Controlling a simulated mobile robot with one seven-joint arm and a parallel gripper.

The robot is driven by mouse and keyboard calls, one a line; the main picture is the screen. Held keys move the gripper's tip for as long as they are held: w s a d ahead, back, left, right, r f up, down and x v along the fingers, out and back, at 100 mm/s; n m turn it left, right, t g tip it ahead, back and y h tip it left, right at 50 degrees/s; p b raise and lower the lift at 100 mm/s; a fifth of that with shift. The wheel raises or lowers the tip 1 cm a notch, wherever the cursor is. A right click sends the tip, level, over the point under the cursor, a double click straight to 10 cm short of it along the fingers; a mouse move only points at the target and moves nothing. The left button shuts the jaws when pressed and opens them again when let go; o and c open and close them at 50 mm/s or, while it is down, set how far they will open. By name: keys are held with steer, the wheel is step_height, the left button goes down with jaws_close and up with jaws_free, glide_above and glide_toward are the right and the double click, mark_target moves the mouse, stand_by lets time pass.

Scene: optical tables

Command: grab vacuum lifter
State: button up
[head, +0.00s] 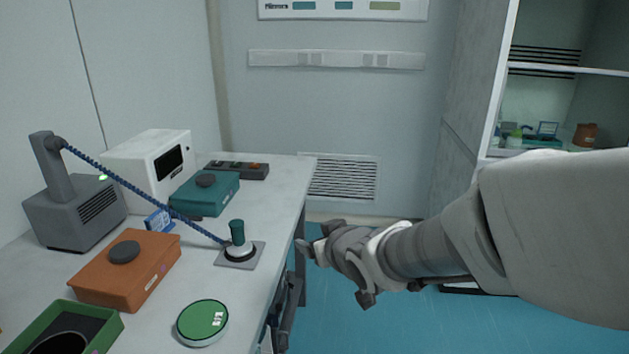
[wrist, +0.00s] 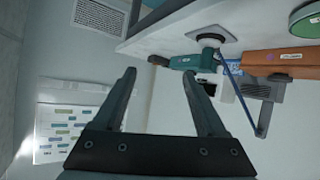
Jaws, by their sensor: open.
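The vacuum lifter (head: 238,241) has a dark green upright handle and a pale round base. It stands on a small grey plate on the table. A blue coiled cord (head: 140,191) runs from it to a grey pump unit (head: 72,210) at the left. In the wrist view, the picture is upside down, and the lifter (wrist: 209,52) shows beyond the right finger. My gripper (head: 334,272) is off the table's right edge, over the floor, apart from the lifter. Its two fingers (wrist: 160,75) are spread, with nothing between them.
On the table (head: 178,265) are an orange box (head: 150,275), a teal box (head: 215,195), a white instrument (head: 130,165), a green round disc (head: 203,320) and a green tray (head: 108,328). A shelf cabinet (head: 495,90) stands at the right.

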mark_target(240, 231)
steer(key=w+a+f+y+b, duration=0.1)
steer(key=w+a+f+b, duration=0.1)
steer(key=a, duration=0.3)
steer(key=w+a+f+n+y+b, duration=0.1)
steer(key=w+a+f+y+b, duration=0.1)
steer(key=a, duration=0.4)
steer(key=w+a+f+n+y+b, duration=0.1)
steer(key=w+a+f, duration=0.1)
steer(key=w+a, duration=0.2)
steer(key=shift+w+a+f+y+b, duration=0.1)
steer(key=shift+w+a+y+b, duration=0.1)
steer(key=shift+a, duration=0.25)
steer(key=shift+w+a+f+y+b, duration=0.1)
steer(key=shift+a+b, duration=0.1)
steer(key=shift+a, duration=0.25)
steer(key=shift+b+x, duration=0.85)
steer(key=shift+x, duration=2.05)
steer(key=shift+d, duration=0.1)
jaws_close()
